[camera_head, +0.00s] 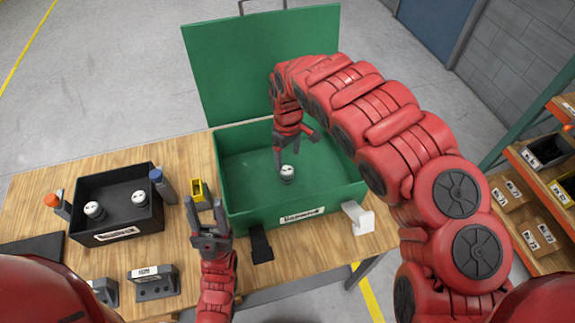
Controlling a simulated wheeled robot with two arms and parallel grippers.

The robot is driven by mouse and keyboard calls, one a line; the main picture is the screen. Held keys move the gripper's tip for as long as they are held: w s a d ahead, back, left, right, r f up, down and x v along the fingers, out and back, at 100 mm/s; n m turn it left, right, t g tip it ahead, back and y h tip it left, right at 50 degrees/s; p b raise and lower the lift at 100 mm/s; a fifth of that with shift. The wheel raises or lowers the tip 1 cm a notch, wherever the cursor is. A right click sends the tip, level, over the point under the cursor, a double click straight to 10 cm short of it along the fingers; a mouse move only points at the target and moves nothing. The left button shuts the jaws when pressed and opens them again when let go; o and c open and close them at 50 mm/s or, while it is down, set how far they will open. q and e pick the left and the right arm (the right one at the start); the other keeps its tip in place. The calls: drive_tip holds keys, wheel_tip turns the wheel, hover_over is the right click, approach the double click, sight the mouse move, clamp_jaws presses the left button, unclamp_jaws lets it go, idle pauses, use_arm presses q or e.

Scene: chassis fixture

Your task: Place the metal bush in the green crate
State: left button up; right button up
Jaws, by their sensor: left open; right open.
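The green crate (247,203) stands on the wooden table with its lid raised at the back. A small metal bush (287,174), pale on top with dark spots, is inside it, seemingly on the floor. My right gripper (296,149) reaches down into the crate, open, its fingers just above and beside this bush; I cannot tell whether they touch it. Two similar bushes, one at the left (95,210) and one at the right (138,199), sit in a black bin (83,184). My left gripper (204,203) is open and empty, left of the green crate.
A yellow block (197,189) and a grey-blue cylinder (163,187) stand between bin and crate. An orange-capped item (53,203) stands left of the bin. Dark grey blocks (152,284) line the front edge. A white bracket (356,218) is at the crate's right front.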

sight(288, 170)
wheel_tip(288, 170, up, 3)
drive_tip(key=shift+r+p, duration=0.1)
drive_tip(key=shift+p, duration=1.1)
